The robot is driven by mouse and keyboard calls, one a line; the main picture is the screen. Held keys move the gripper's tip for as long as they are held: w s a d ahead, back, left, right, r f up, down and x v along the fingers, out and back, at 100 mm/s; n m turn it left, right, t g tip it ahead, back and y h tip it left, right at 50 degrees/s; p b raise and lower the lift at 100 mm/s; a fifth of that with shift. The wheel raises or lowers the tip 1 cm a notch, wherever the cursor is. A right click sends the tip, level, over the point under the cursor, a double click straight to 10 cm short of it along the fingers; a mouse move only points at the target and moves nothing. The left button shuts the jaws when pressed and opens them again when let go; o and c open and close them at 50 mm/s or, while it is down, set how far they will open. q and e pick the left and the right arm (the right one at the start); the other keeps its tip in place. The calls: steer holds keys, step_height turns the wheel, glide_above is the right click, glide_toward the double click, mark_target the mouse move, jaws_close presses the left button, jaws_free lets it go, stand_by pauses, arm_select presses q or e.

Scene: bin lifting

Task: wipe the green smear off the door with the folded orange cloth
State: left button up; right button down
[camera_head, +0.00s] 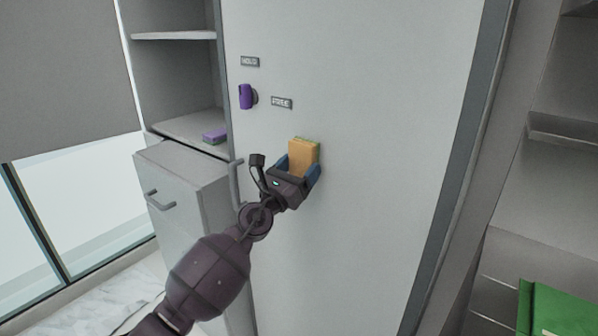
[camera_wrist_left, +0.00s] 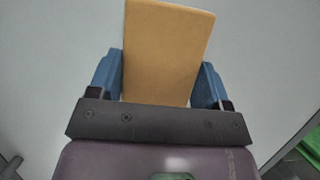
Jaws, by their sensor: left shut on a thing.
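The folded orange cloth (camera_head: 303,157) is a flat block held upright between the blue fingers of my left gripper (camera_head: 298,170). The gripper is shut on it in front of the large pale door (camera_head: 370,130). In the left wrist view the cloth (camera_wrist_left: 166,50) stands out past the fingertips of the gripper (camera_wrist_left: 160,80), with the grey door behind it. A thin green edge (camera_head: 308,138) shows along the cloth's top, perhaps part of the smear; the rest is hidden. I cannot tell whether the cloth touches the door. My right gripper is out of view.
A purple knob-like piece (camera_head: 245,96) and two small label plates (camera_head: 250,62) are on the door, above and left of the cloth. A door handle (camera_head: 235,184) is left of my gripper. Open shelves (camera_head: 180,36) hold a purple item (camera_head: 214,136). A green object (camera_head: 555,308) lies lower right.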

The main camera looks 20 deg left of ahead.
mark_target(346, 168)
arm_select(q)
steer(key=shift+d+r, duration=0.1)
steer(key=shift+r, duration=0.3)
steer(key=shift+s+d+p, duration=0.3)
steer(key=shift+d+p, duration=0.1)
steer(key=shift+d, duration=0.4)
steer(key=shift+s+d+p, duration=0.35)
steer(key=shift+d, duration=0.5)
steer(key=shift+s+d+p, duration=0.3)
steer(key=shift+d+p, duration=0.1)
steer(key=shift+d, duration=0.4)
steer(key=shift+s+d+f+p, duration=0.1)
steer(key=shift+s+d+p, duration=0.05)
steer(key=shift+d, duration=0.3)
steer(key=shift+s+d+f+p, duration=0.1)
steer(key=shift+s+d+p, duration=0.05)
steer(key=shift+d, duration=0.3)
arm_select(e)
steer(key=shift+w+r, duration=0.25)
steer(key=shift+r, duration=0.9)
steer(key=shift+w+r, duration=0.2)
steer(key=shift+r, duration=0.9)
